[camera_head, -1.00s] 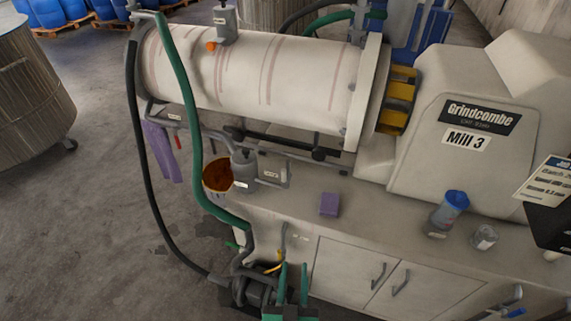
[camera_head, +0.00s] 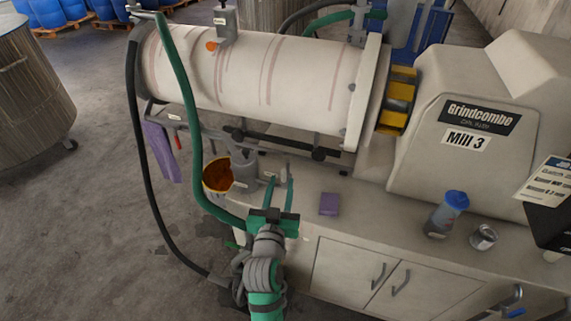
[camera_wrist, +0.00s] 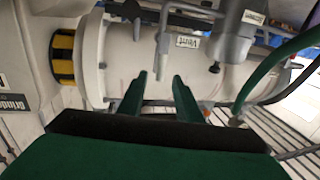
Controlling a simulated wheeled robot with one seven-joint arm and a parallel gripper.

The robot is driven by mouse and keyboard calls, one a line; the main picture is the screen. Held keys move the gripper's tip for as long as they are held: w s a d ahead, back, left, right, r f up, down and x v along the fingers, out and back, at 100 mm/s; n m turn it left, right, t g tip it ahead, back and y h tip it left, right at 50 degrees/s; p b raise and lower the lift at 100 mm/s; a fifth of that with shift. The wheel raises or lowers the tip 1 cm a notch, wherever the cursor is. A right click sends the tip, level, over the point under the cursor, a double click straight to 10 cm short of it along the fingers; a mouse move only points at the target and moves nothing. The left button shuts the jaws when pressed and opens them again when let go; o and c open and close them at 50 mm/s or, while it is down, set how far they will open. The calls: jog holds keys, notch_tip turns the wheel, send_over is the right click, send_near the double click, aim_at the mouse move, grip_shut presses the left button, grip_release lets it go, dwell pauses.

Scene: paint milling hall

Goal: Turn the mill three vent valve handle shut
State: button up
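The grey vent valve (camera_head: 243,168) sits at the bench's left end, below the white mill cylinder. In the wrist view, which shows the scene upside down, a "Vent" label (camera_wrist: 188,41) is beside the valve body (camera_wrist: 235,38). A bent grey bar (camera_wrist: 164,38), apparently the handle, reaches towards my fingertips. My gripper (camera_head: 281,181) is open, its green fingers apart just right of the valve. In the wrist view the bar's end shows between the fingertips (camera_wrist: 159,76); I cannot tell whether they touch. My gripper hides part of the handle in the head view.
An orange-brown filled container (camera_head: 217,176) stands left of the valve. A green hose (camera_head: 187,90) and black hose (camera_head: 143,160) hang close by. A purple block (camera_head: 329,204), blue-capped bottle (camera_head: 446,214) and small can (camera_head: 483,237) stand on the bench. Another valve (camera_head: 226,22) tops the cylinder.

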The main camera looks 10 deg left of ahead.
jog(key=w, duration=0.9)
jog(key=shift+w+a, duration=0.15)
jog(key=shift+a, duration=0.15)
jog(key=shift+c, duration=0.6)
grip_shut()
